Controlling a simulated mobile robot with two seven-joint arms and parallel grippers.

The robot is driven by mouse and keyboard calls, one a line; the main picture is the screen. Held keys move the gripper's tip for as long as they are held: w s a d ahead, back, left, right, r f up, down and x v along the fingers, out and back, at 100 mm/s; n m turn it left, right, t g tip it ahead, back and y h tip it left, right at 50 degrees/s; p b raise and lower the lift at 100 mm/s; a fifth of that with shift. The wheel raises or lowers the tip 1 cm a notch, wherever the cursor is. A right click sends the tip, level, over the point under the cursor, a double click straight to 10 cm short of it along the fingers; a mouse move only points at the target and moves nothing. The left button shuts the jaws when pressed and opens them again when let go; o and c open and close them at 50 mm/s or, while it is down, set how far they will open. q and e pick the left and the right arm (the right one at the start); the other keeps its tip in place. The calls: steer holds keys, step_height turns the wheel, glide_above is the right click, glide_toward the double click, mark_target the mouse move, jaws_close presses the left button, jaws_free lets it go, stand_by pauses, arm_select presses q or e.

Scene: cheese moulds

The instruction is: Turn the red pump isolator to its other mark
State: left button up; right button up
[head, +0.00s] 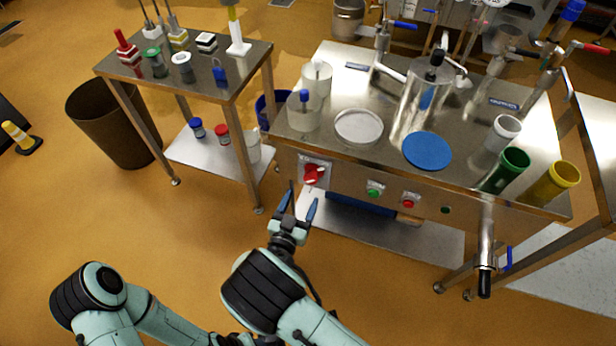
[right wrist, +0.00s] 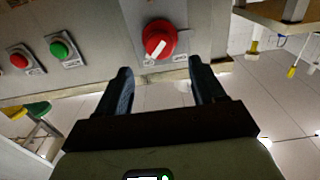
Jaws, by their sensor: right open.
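The red pump isolator (head: 313,173) is a round red knob on a pale plate at the left of the steel bench's front panel. In the right wrist view the isolator (right wrist: 160,40) has a white bar slanting toward the picture's lower left, with small labels beside its lower edge that I cannot read. My right gripper (head: 302,197) is open and empty, just short of the knob and a little below it in the head view. In the right wrist view its two blue fingers (right wrist: 160,68) stand apart, with the knob beyond and between them. My left gripper is out of view.
Green (head: 374,192) and red (head: 409,200) push buttons sit right of the isolator. The steel bench top (head: 350,95) holds moulds, a blue disc (head: 427,151) and cups. A small side table (head: 200,85) stands left. A drain pipe (head: 486,245) juts from the bench front.

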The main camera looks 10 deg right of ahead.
mark_target(310, 181)
steer(key=x, duration=0.8)
steer(key=shift+w+d+b, duration=0.25)
steer(key=shift+b, duration=0.1)
steer(key=c, duration=0.7)
